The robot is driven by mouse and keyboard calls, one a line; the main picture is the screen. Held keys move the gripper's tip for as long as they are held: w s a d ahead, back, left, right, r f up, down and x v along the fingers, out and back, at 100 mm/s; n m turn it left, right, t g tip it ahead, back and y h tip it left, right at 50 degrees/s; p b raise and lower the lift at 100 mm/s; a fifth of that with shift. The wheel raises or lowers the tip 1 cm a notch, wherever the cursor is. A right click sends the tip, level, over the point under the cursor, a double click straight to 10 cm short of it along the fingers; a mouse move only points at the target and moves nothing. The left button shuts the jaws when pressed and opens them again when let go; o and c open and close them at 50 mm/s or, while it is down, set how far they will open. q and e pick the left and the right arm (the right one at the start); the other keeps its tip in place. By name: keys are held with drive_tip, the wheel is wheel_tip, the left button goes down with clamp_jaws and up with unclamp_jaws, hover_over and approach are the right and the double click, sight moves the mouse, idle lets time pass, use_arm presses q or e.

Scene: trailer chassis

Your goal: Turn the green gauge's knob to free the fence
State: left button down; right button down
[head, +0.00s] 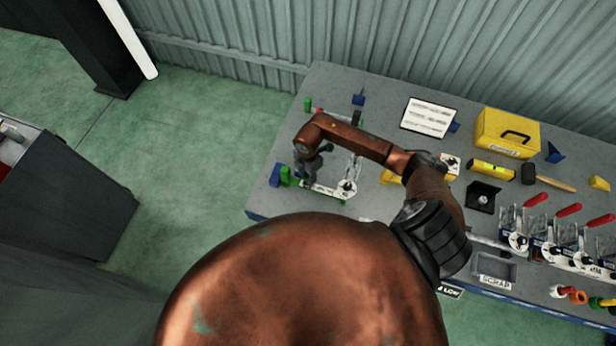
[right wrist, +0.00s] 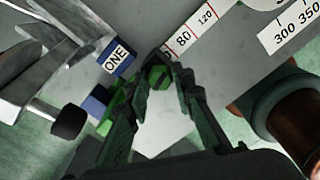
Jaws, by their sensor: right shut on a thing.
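The green gauge (head: 289,179) sits at the left end of the bench, at one end of a white scale strip (head: 325,191). In the right wrist view its green knob (right wrist: 159,77) lies between the fingertips of my right gripper (right wrist: 162,82). The right gripper is shut on the knob, and its fingers hide part of the gauge. The scale strip (right wrist: 191,35) reads 80 and 120 beside the fingertips. In the head view the right gripper (head: 307,180) is small and dark over the gauge. I cannot tell which part is the fence. My left gripper is not in view.
A yellow box (head: 507,132), a level (head: 491,169), a mallet (head: 550,178) and red-handled clamps (head: 568,210) stand farther right.

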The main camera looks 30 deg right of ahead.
drive_tip(key=n+b, duration=0.2)
drive_tip(key=n, duration=0.2)
drive_tip(key=shift+d+f+n, duration=0.1)
drive_tip(key=shift+n, duration=0.2)
drive_tip(key=n+b, duration=0.2)
drive_tip(key=n, duration=0.1)
drive_tip(key=shift+n+b, duration=0.3)
drive_tip(key=shift+b, duration=0.1)
drive_tip(key=n+b, duration=0.3)
drive_tip(key=n, duration=0.1)
drive_tip(key=shift+n+b, duration=0.9)
drive_tip(key=shift+n, duration=0.5)
drive_tip(key=c, duration=1.7)
unclamp_jaws()
drive_tip(key=shift+o, duration=0.2)
drive_tip(key=shift+r, duration=0.2)
